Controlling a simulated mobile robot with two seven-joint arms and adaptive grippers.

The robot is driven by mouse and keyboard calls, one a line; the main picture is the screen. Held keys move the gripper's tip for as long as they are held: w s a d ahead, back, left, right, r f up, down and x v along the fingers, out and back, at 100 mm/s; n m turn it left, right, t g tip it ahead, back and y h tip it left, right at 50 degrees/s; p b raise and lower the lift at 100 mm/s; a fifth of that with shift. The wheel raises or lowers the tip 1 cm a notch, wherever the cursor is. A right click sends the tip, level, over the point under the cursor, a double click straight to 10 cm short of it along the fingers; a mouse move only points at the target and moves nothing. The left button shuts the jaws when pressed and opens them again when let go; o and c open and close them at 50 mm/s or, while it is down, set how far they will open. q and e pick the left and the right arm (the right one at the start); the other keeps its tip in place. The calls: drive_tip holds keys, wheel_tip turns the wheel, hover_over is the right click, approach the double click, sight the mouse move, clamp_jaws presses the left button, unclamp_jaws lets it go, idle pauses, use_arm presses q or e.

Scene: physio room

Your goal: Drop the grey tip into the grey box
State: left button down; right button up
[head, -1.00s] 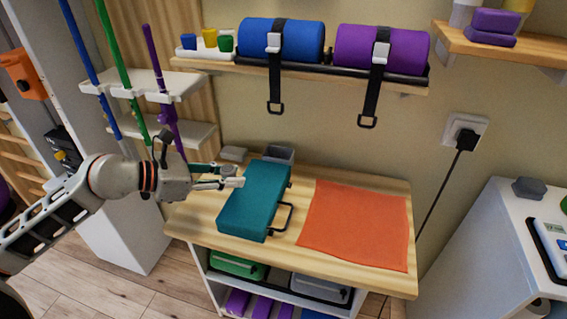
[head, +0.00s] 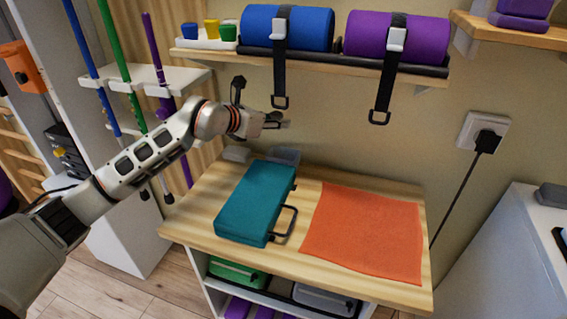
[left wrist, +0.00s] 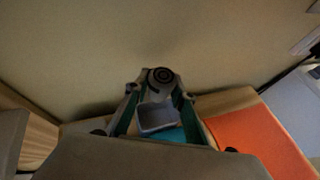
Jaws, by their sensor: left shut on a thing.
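My left gripper (head: 277,122) is raised in front of the wall, above the back of the wooden table. It is shut on the grey tip (left wrist: 162,75), a round piece with dark rings that shows between the fingertips in the left wrist view. The grey box (head: 284,156) stands at the back of the table behind the teal case, partly hidden by it. In the left wrist view the open grey box (left wrist: 157,118) shows below the tip, between the fingers. The tip is apart from the box, up in the air. My right gripper is not in view.
The teal case (head: 256,200) with a black handle lies in front of the box. An orange cloth (head: 364,232) covers the table's right side. A small grey block (head: 236,155) lies left of the box. A shelf with strapped rolls (head: 287,30) hangs above the gripper.

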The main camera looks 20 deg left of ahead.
use_arm(q)
wheel_tip(320, 180, down, 6)
drive_tip(key=b, duration=0.3)
drive_tip(key=shift+r, duration=0.1)
drive_tip(key=c, duration=1.6)
unclamp_jaws()
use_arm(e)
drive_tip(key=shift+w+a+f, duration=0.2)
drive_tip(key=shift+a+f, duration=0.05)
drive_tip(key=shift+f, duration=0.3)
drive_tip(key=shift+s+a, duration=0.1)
use_arm(q)
drive_tip(key=v, duration=1.2)
drive_tip(key=shift+a, duration=0.1)
